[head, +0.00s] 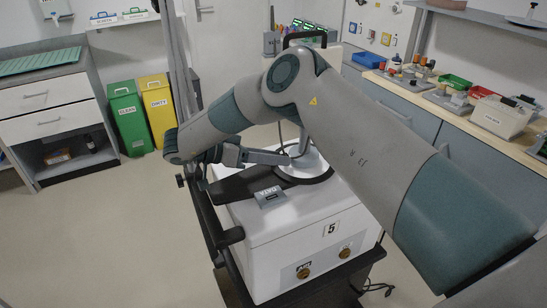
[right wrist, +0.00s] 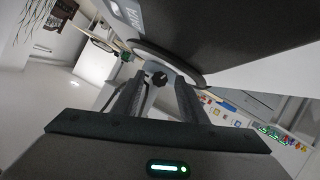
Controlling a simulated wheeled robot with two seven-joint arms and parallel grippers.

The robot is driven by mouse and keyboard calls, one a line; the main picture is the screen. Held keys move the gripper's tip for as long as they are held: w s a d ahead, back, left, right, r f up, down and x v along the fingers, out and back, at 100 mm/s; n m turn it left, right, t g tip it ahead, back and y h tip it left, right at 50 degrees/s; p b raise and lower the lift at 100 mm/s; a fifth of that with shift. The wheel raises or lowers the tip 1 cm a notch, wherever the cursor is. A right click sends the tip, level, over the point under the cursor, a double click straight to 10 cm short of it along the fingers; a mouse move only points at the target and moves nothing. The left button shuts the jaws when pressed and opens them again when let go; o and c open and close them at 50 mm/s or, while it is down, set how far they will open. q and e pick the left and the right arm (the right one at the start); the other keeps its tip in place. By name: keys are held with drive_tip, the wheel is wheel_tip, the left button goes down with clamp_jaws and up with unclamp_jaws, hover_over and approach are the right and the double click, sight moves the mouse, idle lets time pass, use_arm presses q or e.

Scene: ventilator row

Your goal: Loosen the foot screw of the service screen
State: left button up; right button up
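A white ventilator cart (head: 295,245) marked 5 stands in the middle of the head view. A round white foot (head: 303,168) with a dark rim sits on its top, and a pole rises from it behind my right arm. My right gripper (head: 286,157) reaches in beside this foot from the left. In the right wrist view its fingers are apart, with a small dark knob (right wrist: 159,77), apparently the foot screw, between the fingertips. Gaps show on both sides of the knob. My arm hides most of whatever the pole carries. My left gripper is out of view.
A rail with a dark handle (head: 230,237) runs along the cart's left side. Green (head: 130,118) and yellow (head: 158,108) bins stand at the back left. A workbench (head: 490,135) with trays runs along the right. The floor at left is clear.

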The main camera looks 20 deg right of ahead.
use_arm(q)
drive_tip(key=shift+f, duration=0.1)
use_arm(e)
drive_tip(key=shift+a, duration=0.1)
